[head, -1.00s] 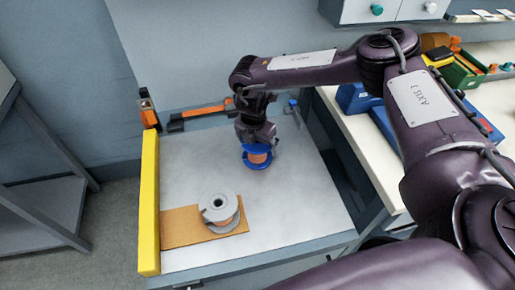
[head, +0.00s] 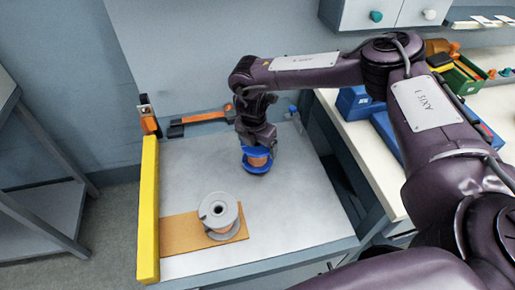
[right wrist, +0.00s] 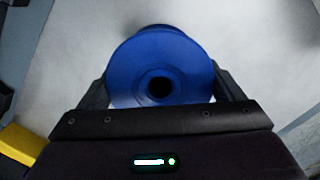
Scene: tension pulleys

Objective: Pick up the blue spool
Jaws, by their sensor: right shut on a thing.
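The blue spool (head: 257,161), with copper-coloured winding between blue flanges, is at the back middle of the light grey table (head: 300,205). My right gripper (head: 257,148) comes down on it from above and is shut on it. In the right wrist view the spool's blue flange (right wrist: 160,60) with a dark centre hole sits between the two fingers (right wrist: 160,95). The spool looks upright; I cannot tell clearly whether its base touches the table. My left gripper is not in view.
A grey spool (head: 219,212) with copper winding stands on an orange-brown mat (head: 180,236) at the front left. A yellow bar (head: 148,210) lines the left table edge. An orange and black tool (head: 203,117) lies at the back. A bench with blue bins (head: 356,101) is at right.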

